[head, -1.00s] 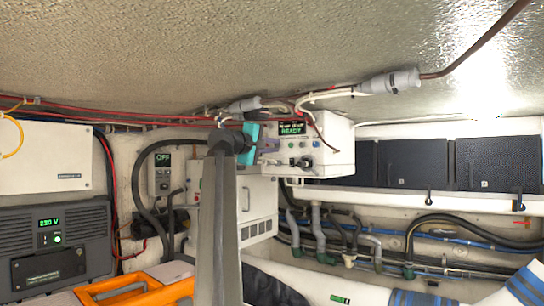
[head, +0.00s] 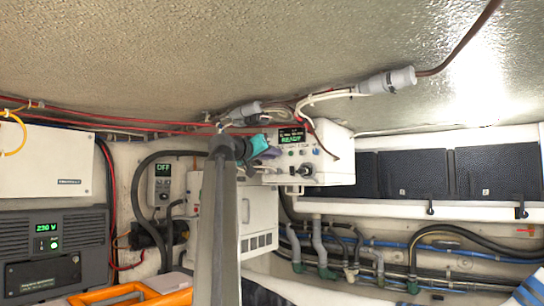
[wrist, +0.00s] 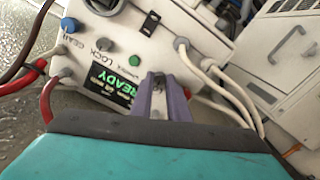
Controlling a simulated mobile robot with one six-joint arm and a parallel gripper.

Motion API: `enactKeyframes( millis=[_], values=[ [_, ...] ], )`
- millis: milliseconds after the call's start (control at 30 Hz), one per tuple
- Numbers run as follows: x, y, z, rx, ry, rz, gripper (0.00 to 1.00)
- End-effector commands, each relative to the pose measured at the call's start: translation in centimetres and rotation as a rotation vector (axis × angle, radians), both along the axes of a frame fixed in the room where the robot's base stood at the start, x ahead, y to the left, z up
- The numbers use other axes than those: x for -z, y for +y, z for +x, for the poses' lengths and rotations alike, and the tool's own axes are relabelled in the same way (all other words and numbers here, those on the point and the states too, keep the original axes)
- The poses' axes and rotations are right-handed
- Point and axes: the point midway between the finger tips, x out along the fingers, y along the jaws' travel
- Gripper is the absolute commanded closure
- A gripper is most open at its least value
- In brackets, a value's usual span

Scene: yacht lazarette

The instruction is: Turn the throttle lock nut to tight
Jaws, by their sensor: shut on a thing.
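The white control box (head: 330,165) hangs under the ceiling, with a green READY display (head: 291,137) and a dark knob (head: 307,171) on its front. My gripper (head: 268,155), teal with purple fingers, is at the left side of the box and looks tilted. In the wrist view, the box's face shows turned around, with the word LOCK and the READY display (wrist: 112,84). The purple fingers (wrist: 160,90) are shut on a small grey part (wrist: 158,84), which I take as the throttle lock nut. The fingers hide most of it, so its turn position cannot be read.
A blue knob (wrist: 70,25) and a green button (wrist: 133,60) are on the box's face. White cables (wrist: 215,85) run close beside the fingers, and red cables (wrist: 48,92) enter on the other side. A white louvred cabinet (head: 258,215) stands below.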

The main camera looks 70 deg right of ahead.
Motion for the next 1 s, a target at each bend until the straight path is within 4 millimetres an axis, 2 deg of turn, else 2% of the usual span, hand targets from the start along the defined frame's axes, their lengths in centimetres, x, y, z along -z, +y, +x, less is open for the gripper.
enactKeyframes(
  millis=[333, 833, 867, 933, 1000],
  values=[
    [0.33, 0.00, -0.05, 0.003, -0.157, -0.036, 1.00],
    [0.41, 0.00, -0.05, 0.003, -0.181, -0.040, 1.00],
    [0.41, 0.00, -0.05, 0.003, -0.181, -0.040, 0.82],
    [0.37, 0.00, -0.03, 0.003, -0.181, -0.041, 0.70],
    [0.31, 0.00, -0.01, 0.002, -0.180, -0.042, 0.66]
  ],
)
